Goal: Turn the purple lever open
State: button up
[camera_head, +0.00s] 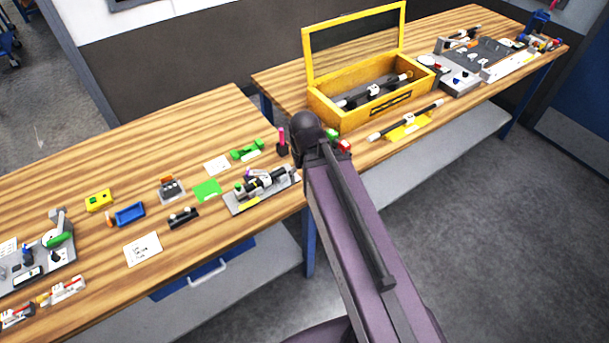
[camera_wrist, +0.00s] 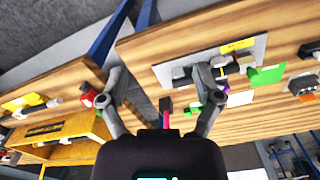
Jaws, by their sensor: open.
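A small purple lever (camera_head: 248,174) shows on a grey plate fixture (camera_head: 235,208) with black cylindrical parts, near the front right corner of the left table. The fixture also shows in the wrist view (camera_wrist: 255,47), with a bit of the purple lever (camera_wrist: 228,89) beside the right finger. My gripper (camera_wrist: 160,80) is open and empty, its fingers spread wide. The right finger overlaps the fixture in the picture; I cannot tell whether it touches. My arm hides the gripper in the head view. A pink upright stick on a dark base (camera_head: 282,145) stands beyond the fixture.
The pink stick shows between my fingers in the wrist view (camera_wrist: 167,119). A green card (camera_head: 207,190), a green part (camera_head: 247,150) and a black block (camera_head: 183,218) lie near the fixture. A yellow open-lidded box (camera_head: 345,115) stands on the right table, across a gap.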

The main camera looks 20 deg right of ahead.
jog(key=n, duration=1.4)
send_over(248, 170)
jog(key=shift+a+r, duration=0.1)
jog(key=shift+r, duration=0.15)
jog(key=shift+f, duration=0.15)
notch_tip(248, 170, down, 14)
jog(key=b, duration=1.3)
jog(key=shift+r, duration=0.25)
jog(key=shift+s, duration=0.1)
jog(key=c, duration=1.1)
